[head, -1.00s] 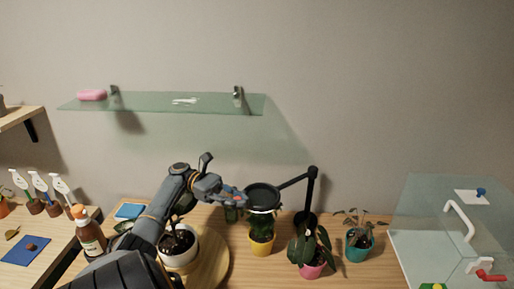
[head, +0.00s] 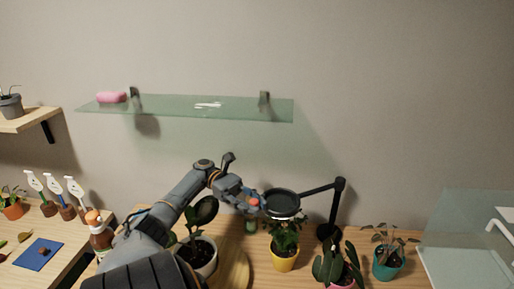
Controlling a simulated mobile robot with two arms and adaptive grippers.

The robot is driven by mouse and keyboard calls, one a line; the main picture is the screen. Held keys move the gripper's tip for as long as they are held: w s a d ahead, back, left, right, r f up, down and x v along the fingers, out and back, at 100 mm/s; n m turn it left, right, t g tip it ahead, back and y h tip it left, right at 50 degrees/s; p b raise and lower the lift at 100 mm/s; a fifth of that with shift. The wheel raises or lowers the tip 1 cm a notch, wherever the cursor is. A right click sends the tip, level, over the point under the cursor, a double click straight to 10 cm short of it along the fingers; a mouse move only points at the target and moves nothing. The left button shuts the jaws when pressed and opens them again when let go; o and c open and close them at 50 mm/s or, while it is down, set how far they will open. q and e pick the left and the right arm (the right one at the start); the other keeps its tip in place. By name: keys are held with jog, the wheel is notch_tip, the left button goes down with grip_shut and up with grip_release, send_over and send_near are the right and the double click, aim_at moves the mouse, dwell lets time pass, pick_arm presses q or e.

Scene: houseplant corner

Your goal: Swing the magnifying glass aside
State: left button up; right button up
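The magnifying glass has a round black-rimmed lens head (head: 282,204) on a jointed black arm (head: 318,188). Its upright post (head: 336,208) stands on a dark base at the back of the wooden table. The lens head hangs over a leafy plant in a yellow pot (head: 284,258). My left gripper (head: 257,204) is at the left edge of the lens rim, touching it or very close. Whether its fingers are open or shut is too small to tell. My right gripper is out of view.
A white pot (head: 205,258) stands on a round wooden board (head: 235,268) beside my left arm. A pink pot (head: 340,285) and a teal pot (head: 388,264) stand right of the lens. A glass shelf (head: 230,108) hangs above. A clear case (head: 465,240) is at right.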

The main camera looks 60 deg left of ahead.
pick_arm(q)
jog(key=shift+o, duration=0.3)
jog(key=shift+s+a+r, duration=0.1)
jog(key=shift+a, duration=0.05)
jog(key=shift+r, duration=0.15)
notch_tip(320, 180, up, 10)
jog(key=shift+f, duration=0.1)
